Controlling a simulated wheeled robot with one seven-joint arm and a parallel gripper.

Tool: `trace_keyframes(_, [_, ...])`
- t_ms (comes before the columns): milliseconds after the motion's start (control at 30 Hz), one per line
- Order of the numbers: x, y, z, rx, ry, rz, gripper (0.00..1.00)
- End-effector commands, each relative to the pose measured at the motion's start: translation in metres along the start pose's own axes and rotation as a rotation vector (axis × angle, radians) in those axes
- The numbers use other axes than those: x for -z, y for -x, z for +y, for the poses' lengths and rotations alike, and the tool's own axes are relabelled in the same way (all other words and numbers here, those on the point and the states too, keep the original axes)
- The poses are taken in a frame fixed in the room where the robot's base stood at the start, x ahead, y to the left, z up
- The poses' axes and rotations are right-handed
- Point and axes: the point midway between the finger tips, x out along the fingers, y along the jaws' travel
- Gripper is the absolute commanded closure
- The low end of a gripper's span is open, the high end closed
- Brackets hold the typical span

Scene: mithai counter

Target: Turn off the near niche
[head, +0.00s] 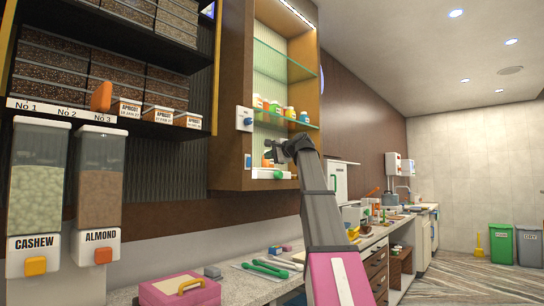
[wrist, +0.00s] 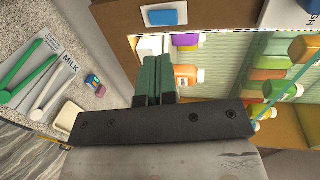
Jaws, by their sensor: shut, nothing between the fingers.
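The near niche (head: 284,62) is a wooden, glass-shelved cabinet with a bright light strip along its top. A small blue switch (head: 248,161) sits low on its front left face; in the wrist view a blue rectangle on a white plate (wrist: 163,17) shows on the wood.
Jars (head: 275,107) stand on the niche's glass shelf. Cashew (head: 36,190) and almond (head: 100,190) dispensers hang at left. A pink box (head: 180,291) and green tongs (head: 266,268) lie on the counter below.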

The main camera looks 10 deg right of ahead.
Motion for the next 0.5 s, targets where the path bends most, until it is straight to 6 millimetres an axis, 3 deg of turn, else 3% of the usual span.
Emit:
trace_keyframes(200, [0.001,-0.044,-0.001,-0.001,0.000,-0.001,1.00])
trace_keyframes(500, [0.001,-0.086,-0.010,0.000,0.000,0.000,1.00])
